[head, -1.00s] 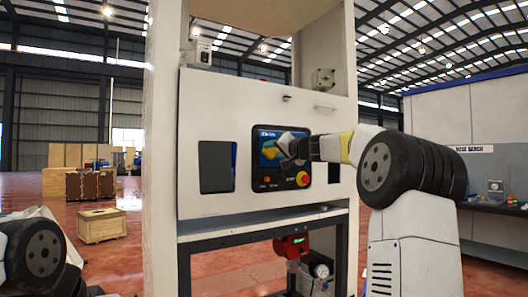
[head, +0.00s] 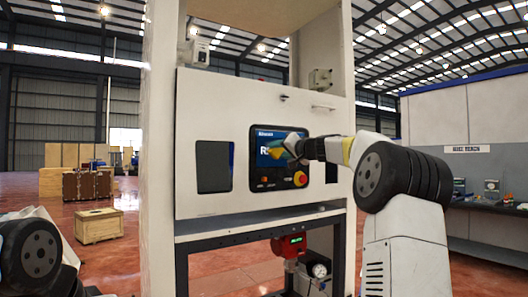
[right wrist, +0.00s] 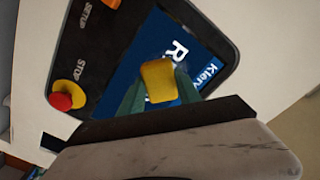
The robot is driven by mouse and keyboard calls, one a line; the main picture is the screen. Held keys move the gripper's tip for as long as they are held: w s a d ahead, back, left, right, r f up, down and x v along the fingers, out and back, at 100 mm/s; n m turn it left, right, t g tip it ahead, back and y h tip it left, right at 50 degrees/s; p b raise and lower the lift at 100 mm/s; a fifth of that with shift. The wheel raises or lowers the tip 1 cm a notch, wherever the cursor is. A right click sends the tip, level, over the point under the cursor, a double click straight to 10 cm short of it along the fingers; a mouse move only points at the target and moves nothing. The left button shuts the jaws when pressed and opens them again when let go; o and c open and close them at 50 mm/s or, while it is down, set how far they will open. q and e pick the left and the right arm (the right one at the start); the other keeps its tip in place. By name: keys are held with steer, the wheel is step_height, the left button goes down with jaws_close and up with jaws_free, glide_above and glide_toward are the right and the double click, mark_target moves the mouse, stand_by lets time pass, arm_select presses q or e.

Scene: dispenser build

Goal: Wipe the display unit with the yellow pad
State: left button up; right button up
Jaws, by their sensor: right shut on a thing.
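The display unit (head: 258,172) is a black panel set in the white cabinet front, with a lit blue screen showing a large "R", a red stop knob (head: 300,179) and small buttons. In the right wrist view its screen (right wrist: 186,48) fills the upper middle. My right gripper (head: 292,147) is in front of the screen's right part. It is shut on the yellow pad (right wrist: 158,80), which sits between its greenish fingers over the screen. I cannot tell whether the pad touches the glass. My left gripper is out of view; only part of my left arm shows.
The white cabinet (head: 212,110) has a dark window (head: 214,167) left of the display and a handle (head: 323,107) above right. A red device (head: 290,245) and a gauge (head: 319,270) are below. A grey bench (head: 480,208) stands at the right.

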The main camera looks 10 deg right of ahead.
mark_target(265, 148)
steer(key=shift+w+d, duration=1.45)
steer(key=shift+d, duration=2.05)
steer(key=shift+s+a, duration=0.65)
steer(key=shift+a, duration=1.15)
steer(key=shift+s+a, duration=0.7)
steer(key=shift+a, duration=1.15)
steer(key=shift+s+a, duration=0.65)
steer(key=shift+a, duration=1.15)
steer(key=shift+r, duration=0.4)
steer(key=shift+d, duration=0.2)
steer(key=shift+w+d, duration=1.95)
steer(key=shift+d, duration=3.3)
steer(key=shift+s+a, duration=0.65)
steer(key=shift+a, duration=1.15)
steer(key=shift+s+a, duration=0.65)
steer(key=shift+a, duration=1.15)
steer(key=shift+s+a, duration=0.65)
steer(key=shift+a, duration=1.15)
